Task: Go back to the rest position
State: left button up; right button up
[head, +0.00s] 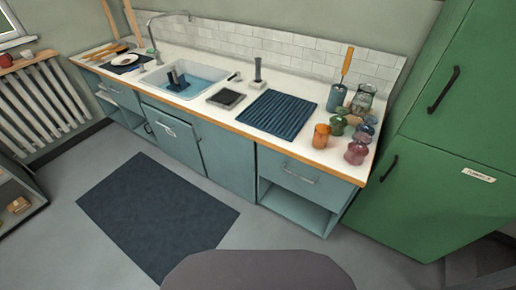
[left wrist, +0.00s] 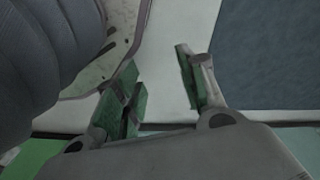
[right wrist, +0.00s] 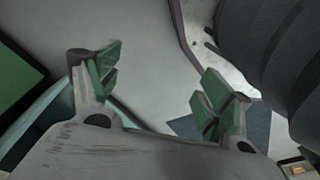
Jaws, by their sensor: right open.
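Neither gripper shows in the head view. In the left wrist view, my left gripper (left wrist: 156,66) has its green-padded fingers apart with nothing between them. Pale floor shows through the gap. In the right wrist view, my right gripper (right wrist: 159,72) has its fingers wide apart and empty, over grey floor. Both grippers are clear of the counter items. The white-topped counter (head: 222,75) has a sink (head: 205,92) with a dark object in it. A dark ribbed mat (head: 278,113) lies right of the sink.
Several coloured jars (head: 321,137) stand at the counter's right end, near a blue cup (head: 336,97) with a wooden-handled tool and a glass jar (head: 363,98). A green fridge (head: 445,150) stands at right. A dark floor mat (head: 155,215) lies before the cabinets; the floor is clear.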

pick_arm(q)
jog(key=s+a+r+p, duration=0.1)
jog(key=s+a+p, duration=0.1)
jog(key=s+p, duration=0.6)
jog(key=s+a+r+p, duration=0.2)
jog(key=s+a+p, duration=0.1)
jog(key=s+p, duration=0.6)
jog(key=shift+a+r, duration=0.15)
jog(key=shift+a, duration=0.15)
pick_arm(e)
jog(key=s+d+r, duration=0.1)
jog(key=s+d, duration=0.1)
jog(key=s, duration=0.6)
jog(key=s+d+r, duration=0.2)
jog(key=s+d, duration=0.1)
jog(key=s, duration=0.6)
jog(key=shift+d+r, duration=0.15)
jog(key=shift+d, duration=0.15)
